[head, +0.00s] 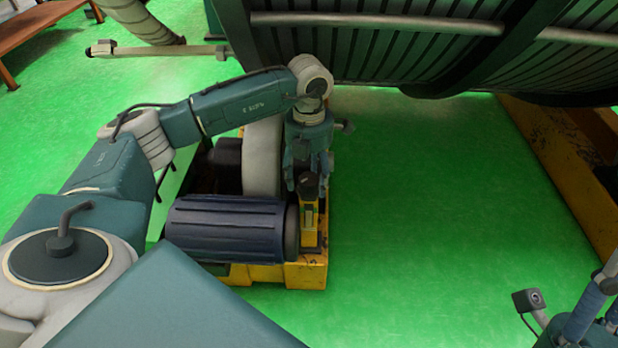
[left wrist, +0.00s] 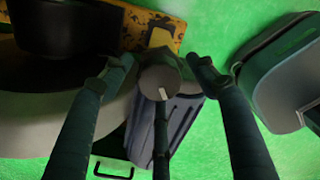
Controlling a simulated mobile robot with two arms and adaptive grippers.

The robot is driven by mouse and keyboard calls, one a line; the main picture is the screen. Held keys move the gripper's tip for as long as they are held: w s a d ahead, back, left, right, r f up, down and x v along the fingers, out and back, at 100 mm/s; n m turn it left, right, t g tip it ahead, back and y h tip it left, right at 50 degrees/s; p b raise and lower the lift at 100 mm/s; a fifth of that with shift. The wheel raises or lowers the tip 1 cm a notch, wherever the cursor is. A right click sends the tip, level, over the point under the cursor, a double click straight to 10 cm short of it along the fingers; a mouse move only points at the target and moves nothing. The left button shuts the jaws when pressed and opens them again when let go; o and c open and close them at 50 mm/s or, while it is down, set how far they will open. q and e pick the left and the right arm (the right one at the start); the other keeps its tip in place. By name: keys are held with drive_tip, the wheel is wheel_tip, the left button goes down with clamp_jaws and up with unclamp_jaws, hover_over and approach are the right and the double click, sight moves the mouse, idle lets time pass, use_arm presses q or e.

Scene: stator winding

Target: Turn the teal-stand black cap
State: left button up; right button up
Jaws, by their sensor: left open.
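A dark round cap (head: 309,186) tops a small upright yellow stand at the right end of the ribbed blue motor in the head view; I see no clearly teal stand there. In the left wrist view the cap (left wrist: 159,78) looks dark grey, with a pale pointer mark on its face. My left gripper (head: 309,172) points down over it. Its fingers are spread open around the cap, two at the sides and one at the near side; whether any touches is unclear. Parts of my right arm and gripper (head: 586,316) show at the lower right, cut off by the frame.
The blue motor (head: 228,228) and a big pale wheel (head: 263,160) sit on a yellow base (head: 300,274) close beside the gripper. A large dark ribbed drum (head: 400,45) overhangs behind. A yellow beam (head: 565,165) runs along the right. Green floor between is clear.

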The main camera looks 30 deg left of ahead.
sight(309, 178)
use_arm(q)
wheel_tip(309, 178, up, 12)
idle(0.4)
drive_tip(key=shift+f, duration=0.1)
